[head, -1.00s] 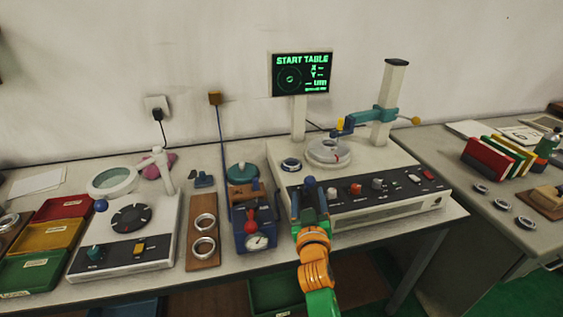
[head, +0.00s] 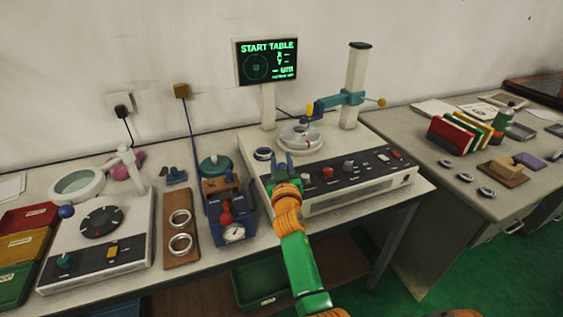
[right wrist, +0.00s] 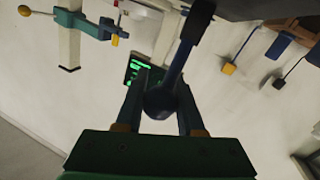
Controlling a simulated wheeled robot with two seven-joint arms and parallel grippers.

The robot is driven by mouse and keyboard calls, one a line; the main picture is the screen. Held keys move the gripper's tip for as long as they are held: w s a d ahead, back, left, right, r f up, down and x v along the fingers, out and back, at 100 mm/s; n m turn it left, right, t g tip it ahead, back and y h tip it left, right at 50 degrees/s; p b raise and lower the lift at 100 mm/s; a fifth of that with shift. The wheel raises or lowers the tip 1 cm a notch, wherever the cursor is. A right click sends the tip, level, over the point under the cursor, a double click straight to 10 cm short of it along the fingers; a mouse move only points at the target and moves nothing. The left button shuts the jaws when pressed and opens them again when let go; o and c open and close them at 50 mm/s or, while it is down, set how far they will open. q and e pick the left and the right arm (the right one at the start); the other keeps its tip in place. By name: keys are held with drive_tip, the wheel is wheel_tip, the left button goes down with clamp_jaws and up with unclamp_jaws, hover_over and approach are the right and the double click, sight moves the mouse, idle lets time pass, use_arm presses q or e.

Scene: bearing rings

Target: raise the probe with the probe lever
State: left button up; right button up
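A dark blue ball knob on a rod (right wrist: 160,104), which looks like the probe lever, sits between the two fingers of my right gripper (right wrist: 160,88) in the right wrist view. Its rod runs up to the dark machine edge. The gap between the fingers looks about as wide as the ball; whether they press on it is unclear. In the head view my right gripper (head: 282,168) is at the left end of the machine's front panel and hides the lever. The teal probe arm (head: 336,100) is on the white column (head: 356,75), above the round table (head: 300,139). My left gripper is out of view.
The monitor (head: 266,62) reads START TABLE. Panel knobs (head: 327,172) lie just right of my right gripper. A blue device with a dial gauge (head: 233,232) and a wooden board with rings (head: 181,222) stand to the left. A side table (head: 440,200) is at right.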

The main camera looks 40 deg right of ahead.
clamp_jaws()
idle(1.1)
